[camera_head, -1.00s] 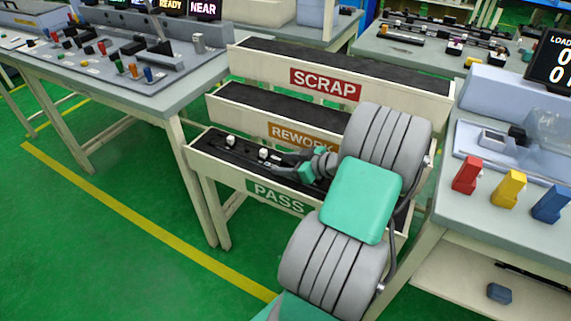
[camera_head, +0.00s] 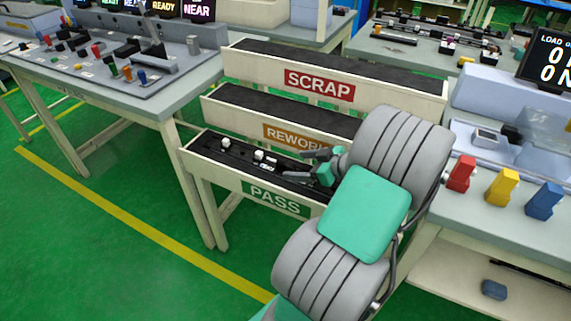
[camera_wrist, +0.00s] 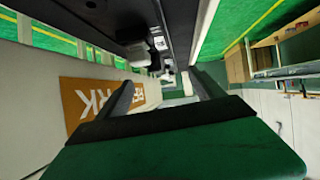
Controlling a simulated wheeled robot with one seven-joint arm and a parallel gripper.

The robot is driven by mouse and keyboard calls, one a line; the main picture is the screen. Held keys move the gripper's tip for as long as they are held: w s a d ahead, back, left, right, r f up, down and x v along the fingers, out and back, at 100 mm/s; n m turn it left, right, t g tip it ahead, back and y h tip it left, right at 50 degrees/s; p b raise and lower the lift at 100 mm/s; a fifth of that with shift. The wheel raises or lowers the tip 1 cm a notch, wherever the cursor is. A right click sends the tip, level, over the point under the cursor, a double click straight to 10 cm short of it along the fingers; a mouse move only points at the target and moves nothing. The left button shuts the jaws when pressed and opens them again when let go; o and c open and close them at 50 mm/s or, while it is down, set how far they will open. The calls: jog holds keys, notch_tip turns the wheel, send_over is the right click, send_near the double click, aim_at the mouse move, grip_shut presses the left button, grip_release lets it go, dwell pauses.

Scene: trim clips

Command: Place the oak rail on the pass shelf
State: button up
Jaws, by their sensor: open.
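The pass shelf (camera_head: 262,199) is the lowest trough, pale with a dark liner and a green PASS sign. Dark parts with white pieces (camera_head: 259,155) lie in it, left of my gripper. They also show in the wrist view as dark parts with a white label (camera_wrist: 160,43). No wood-coloured rail is clear to me, so I cannot tell which part is the oak rail. My gripper (camera_head: 304,165) is open over the right part of the pass shelf, its two dark fingers apart. In the wrist view, nothing shows held between the fingers (camera_wrist: 165,88). My arm hides the shelf's right end.
The rework shelf (camera_head: 225,112) and scrap shelf (camera_head: 250,62) rise behind the pass shelf. In the wrist view, the orange rework sign (camera_wrist: 98,98) is close beside my left finger. A table with red, yellow and blue blocks (camera_head: 502,186) stands at right.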

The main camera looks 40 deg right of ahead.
jog(key=v, duration=0.4)
jog(key=shift+s+r, duration=0.1)
jog(key=shift+s, duration=0.05)
dwell(1.2)
